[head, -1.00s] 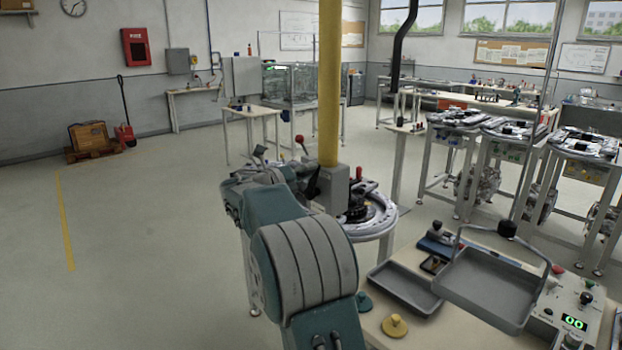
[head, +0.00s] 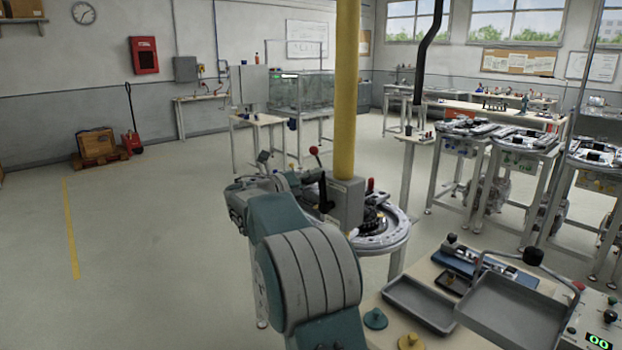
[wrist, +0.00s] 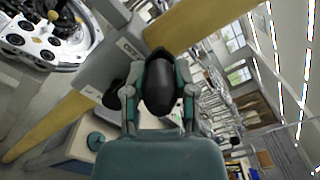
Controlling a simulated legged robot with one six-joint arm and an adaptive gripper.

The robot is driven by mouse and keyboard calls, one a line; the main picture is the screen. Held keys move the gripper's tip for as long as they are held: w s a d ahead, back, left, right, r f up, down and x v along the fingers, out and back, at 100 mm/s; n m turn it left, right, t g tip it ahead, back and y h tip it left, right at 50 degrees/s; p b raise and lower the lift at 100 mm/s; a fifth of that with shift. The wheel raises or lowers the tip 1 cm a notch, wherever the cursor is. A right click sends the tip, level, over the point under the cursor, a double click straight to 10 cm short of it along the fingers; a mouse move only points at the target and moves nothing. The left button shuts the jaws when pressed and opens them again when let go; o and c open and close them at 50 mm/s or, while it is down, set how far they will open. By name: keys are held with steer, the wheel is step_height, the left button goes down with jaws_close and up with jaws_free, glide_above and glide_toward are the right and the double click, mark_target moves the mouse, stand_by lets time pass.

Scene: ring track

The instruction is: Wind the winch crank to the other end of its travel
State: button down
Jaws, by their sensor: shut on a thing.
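My gripper (wrist: 159,90) is shut on a black rounded crank knob (wrist: 161,84), with one finger on each side of it in the wrist view. A grey winch box (wrist: 110,62) is on a yellow post (wrist: 205,22) just behind the knob. In the head view the same winch box (head: 346,205) sits low on the upright yellow post (head: 346,90), with a dark lever-like part (head: 325,195) at its left side. The crank's arm is mostly hidden behind the knob and gripper.
A round ring track table (head: 385,240) stands behind the winch box. A bench at lower right holds grey trays (head: 420,305), a yellow knob piece (head: 411,342) and a teal one (head: 375,319). A red-tipped lever (head: 315,151) stands left of the post. The left floor is open.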

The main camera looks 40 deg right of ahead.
steer(key=shift+f, duration=0.45)
steer(key=shift+c, duration=2.1)
jaws_free()
steer(key=shift+w, duration=0.15)
steer(key=shift+r, duration=0.15)
steer(key=shift+a, duration=0.1)
steer(key=a, duration=1.2)
steer(key=shift+s, duration=0.45)
steer(key=shift+d, duration=0.1)
